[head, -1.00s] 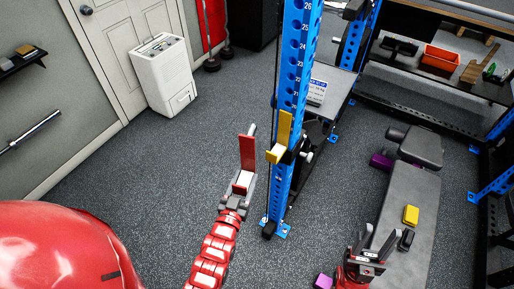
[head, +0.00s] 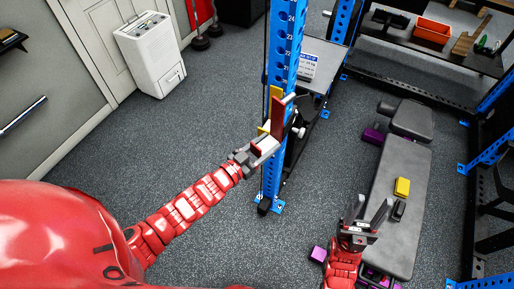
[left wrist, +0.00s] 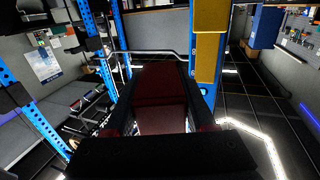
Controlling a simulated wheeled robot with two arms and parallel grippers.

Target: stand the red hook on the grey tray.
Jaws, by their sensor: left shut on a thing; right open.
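The red hook (head: 277,115) is an L-shaped piece with an upright red plate and a pale peg. My left gripper (head: 264,146) is shut on its lower part and holds it upright in the air, in front of the blue rack post in the head view. In the left wrist view the hook (left wrist: 162,85) looks dark red between the fingers. The grey tray (head: 322,54) appears to be the flat grey surface behind the post, with a white-and-blue labelled thing on it. My right gripper (head: 372,212) is open and empty beside the bench.
A yellow hook (head: 276,95) sits on the blue post (head: 283,50), close to the held hook. It also shows in the left wrist view (left wrist: 208,55). A black bench (head: 385,235) bears a yellow block (head: 402,187).

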